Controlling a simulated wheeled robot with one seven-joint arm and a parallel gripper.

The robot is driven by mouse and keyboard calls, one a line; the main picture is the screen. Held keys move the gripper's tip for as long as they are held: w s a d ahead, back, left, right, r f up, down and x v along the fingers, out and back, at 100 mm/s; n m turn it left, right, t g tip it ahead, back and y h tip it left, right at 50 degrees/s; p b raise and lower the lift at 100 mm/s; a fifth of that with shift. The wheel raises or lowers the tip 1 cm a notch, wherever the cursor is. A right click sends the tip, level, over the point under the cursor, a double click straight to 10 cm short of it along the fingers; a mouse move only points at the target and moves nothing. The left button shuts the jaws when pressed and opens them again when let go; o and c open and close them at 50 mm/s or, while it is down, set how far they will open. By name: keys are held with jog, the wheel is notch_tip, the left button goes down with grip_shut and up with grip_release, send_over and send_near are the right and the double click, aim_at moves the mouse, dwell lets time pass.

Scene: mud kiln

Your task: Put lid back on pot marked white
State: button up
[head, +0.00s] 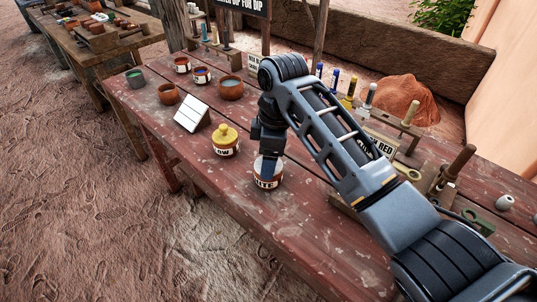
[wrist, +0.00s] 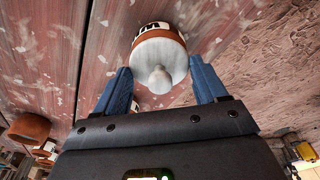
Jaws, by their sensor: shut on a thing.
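The pot marked white (head: 268,181) is a small terracotta pot with a partly hidden label ending in "ITE". It stands on the red plank table below my gripper (head: 268,160). In the wrist view, its white lid (wrist: 160,52) with a round knob lies over the pot's mouth, between the blue fingers of my gripper (wrist: 162,75). The brown pot body and part of the label (wrist: 152,27) show behind the lid. My gripper is shut on the lid. The fingers hide part of the pot and lid in the head view; whether the lid is fully seated I cannot tell.
A pot with a yellow lid (head: 225,139) stands close to the left. A white tilted card (head: 192,115) and several open bowls, one (head: 231,88) brown, stand farther back. Wooden stands with tools (head: 453,170) are at right. The table's front edge is near.

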jog(key=o, duration=1.1)
jog(key=shift+r+p, duration=3.55)
jog(key=shift+r, duration=0.2)
jog(key=shift+s+f, duration=0.1)
